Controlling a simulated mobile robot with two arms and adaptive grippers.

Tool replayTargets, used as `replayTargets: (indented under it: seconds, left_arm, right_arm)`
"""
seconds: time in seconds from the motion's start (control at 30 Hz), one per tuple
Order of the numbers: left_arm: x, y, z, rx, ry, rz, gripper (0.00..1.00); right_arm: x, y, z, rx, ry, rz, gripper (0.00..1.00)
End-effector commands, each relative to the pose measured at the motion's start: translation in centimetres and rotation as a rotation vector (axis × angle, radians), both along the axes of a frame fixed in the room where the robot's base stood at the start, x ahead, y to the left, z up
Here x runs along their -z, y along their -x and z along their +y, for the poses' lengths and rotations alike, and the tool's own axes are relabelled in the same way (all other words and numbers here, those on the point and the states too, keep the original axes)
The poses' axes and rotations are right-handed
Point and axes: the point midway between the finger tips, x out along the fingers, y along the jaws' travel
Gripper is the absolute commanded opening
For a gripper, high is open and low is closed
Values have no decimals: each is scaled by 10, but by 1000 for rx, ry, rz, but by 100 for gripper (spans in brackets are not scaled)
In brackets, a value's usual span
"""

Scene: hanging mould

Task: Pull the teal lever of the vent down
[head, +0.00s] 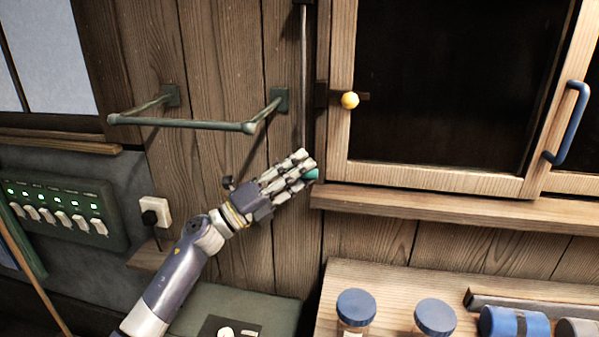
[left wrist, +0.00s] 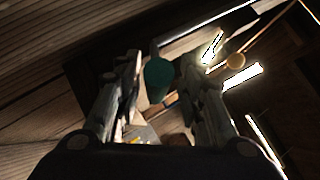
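The teal lever's knob (head: 312,174) shows at the fingertips of my left gripper (head: 306,163), just left of the cabinet's lower corner. In the left wrist view the teal knob (left wrist: 159,80) sits between the two fingers of the left gripper (left wrist: 162,68). The fingers are apart, with a small gap seen beside the knob, so the gripper looks open around it. A thin vertical metal rod (head: 303,75) runs down the wall above the gripper. The vent itself is not seen, and the fingers hide most of the lever. My right gripper is in neither view.
A green wall rail (head: 185,123) juts out above the left forearm. A wooden cabinet with a yellow knob (head: 350,100) and its ledge (head: 440,202) lie close to the right. A switch panel (head: 60,210) and socket (head: 154,212) are left. Blue-lidded jars (head: 356,305) stand below.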

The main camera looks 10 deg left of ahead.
Motion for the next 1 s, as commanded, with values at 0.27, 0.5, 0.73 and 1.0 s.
replayTargets:
  seconds: [0.27, 0.5, 0.73, 1.0]
  left_arm:
    - [1, 0, 0, -1, 1, 1, 38]
    - [13, 16, 20, -2, -2, 4, 38]
    - [33, 45, 54, -1, -2, 5, 38]
    - [46, 67, 81, 0, -1, 2, 38]
  right_arm:
    - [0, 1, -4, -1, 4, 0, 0]
    - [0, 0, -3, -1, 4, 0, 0]
    - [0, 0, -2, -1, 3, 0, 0]
    - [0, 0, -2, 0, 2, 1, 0]
